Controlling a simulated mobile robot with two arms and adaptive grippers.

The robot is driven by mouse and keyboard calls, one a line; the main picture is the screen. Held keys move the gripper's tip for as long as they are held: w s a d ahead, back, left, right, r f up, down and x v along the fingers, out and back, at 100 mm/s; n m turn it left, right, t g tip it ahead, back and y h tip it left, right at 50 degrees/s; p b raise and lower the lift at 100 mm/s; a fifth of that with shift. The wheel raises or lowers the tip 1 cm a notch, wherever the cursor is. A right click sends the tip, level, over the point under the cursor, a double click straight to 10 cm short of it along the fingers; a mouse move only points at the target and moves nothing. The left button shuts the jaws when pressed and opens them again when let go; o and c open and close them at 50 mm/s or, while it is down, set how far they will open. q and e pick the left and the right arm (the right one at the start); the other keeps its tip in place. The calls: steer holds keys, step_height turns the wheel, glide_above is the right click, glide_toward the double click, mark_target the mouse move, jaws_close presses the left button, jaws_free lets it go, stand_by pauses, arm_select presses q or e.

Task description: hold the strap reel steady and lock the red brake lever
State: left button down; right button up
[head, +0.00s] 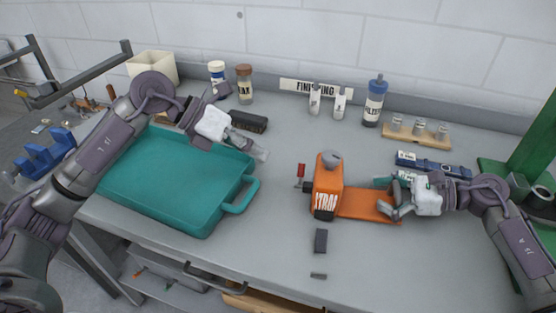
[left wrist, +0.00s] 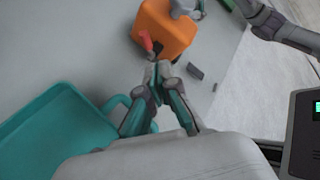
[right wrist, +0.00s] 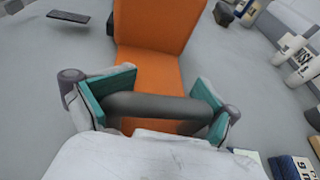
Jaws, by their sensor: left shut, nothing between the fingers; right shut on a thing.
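The orange strap reel (head: 327,188) stands upright on the workbench, its flat orange base reaching right. It also shows at the top of the left wrist view (left wrist: 165,28). The red brake lever (head: 301,170) sticks up on the reel's left side; its red end (left wrist: 146,40) shows in the left wrist view. My right gripper (head: 391,205) is shut on a dark grey bar (right wrist: 158,107) at the base's right end. My left gripper (head: 262,154) is shut and empty, left of the lever and pointing at it. From the head, a gap shows between them.
A teal tray (head: 172,212) with a handle lies left of the reel. A dark block (head: 321,241) lies in front. Bottles (head: 374,101) and a wooden block with metal pieces (head: 417,137) stand behind. A green stand (head: 528,150) is at the right.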

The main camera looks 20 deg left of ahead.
steer(key=shift+f, duration=0.1)
arm_select(q)
steer(key=w+v, duration=0.1)
steer(key=v, duration=0.5)
steer(key=shift+a+r, duration=0.25)
steer(key=shift+a, duration=0.1)
arm_select(e)
steer(key=o, duration=0.7)
